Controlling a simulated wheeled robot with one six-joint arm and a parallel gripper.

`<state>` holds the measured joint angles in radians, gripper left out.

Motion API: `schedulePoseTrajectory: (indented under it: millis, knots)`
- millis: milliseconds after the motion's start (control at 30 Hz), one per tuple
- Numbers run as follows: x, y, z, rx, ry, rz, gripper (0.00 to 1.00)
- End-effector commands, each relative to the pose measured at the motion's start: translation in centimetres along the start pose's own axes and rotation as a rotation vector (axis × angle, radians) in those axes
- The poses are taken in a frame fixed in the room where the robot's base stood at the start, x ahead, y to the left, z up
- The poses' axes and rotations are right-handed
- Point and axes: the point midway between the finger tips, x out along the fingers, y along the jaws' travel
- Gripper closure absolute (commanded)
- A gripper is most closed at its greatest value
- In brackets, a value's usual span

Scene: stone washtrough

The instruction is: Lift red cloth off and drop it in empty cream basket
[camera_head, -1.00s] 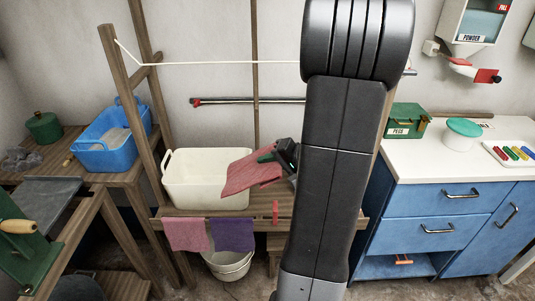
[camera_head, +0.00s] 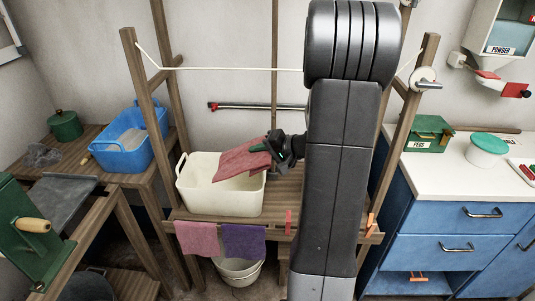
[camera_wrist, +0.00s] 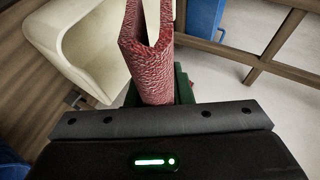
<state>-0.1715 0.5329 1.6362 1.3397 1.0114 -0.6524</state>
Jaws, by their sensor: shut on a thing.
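The red cloth (camera_head: 242,160) hangs folded from my gripper (camera_head: 282,149), which is shut on one end of it. In the head view the cloth overlaps the right part of the cream basket (camera_head: 220,206), at about rim height or above. The basket stands on the wooden rack shelf, and the part of its inside that shows is empty. In the wrist view the cloth (camera_wrist: 148,60) rises from the jaws as a folded band, and the basket (camera_wrist: 85,45) is to its left. My arm hides part of the rack behind it.
A pink cloth (camera_head: 196,239) and a purple cloth (camera_head: 243,241) hang at the shelf's front edge above a white bucket (camera_head: 238,271). A blue tub (camera_head: 128,150) stands on the left table. A clothesline (camera_head: 225,69) crosses above the basket.

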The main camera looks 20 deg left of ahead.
Motion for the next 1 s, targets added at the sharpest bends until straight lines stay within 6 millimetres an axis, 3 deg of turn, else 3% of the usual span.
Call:
schedulePoseTrajectory:
  millis: [1000]
  knots:
    - [10.5,-3.5,-5.0,-0.002,-0.001,0.001,0.93]
